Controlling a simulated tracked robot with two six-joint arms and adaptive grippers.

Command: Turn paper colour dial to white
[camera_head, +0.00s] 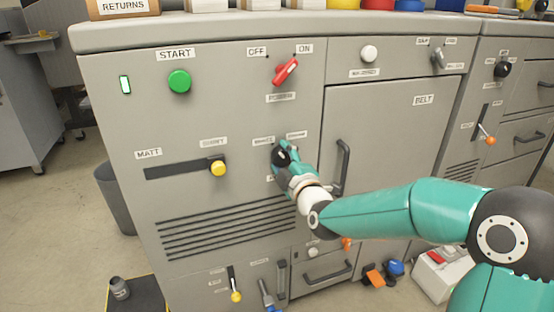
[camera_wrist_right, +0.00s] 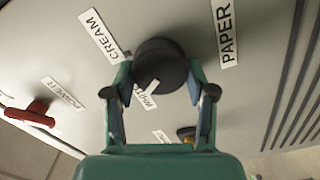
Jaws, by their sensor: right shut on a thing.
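The paper colour dial is a round black knob (camera_wrist_right: 160,65) on the grey machine front. The label PAPER (camera_wrist_right: 229,35) is beside it, and the label CREAM (camera_wrist_right: 105,35) is at its upper left in the right wrist view. A partly hidden label (camera_wrist_right: 144,97) sits at its lower edge; a pale mark overlaps there, so I cannot tell surely where the dial points. My right gripper (camera_head: 281,156) is at the dial, its fingers shut on the knob's two sides. In the head view it hides much of the dial. My left gripper is not in view.
Above is the red power switch (camera_head: 286,71), with the green START button (camera_head: 180,81) further left. A yellow slider knob (camera_head: 218,168) is close left of the gripper. A door handle (camera_head: 341,168) stands out close to its right.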

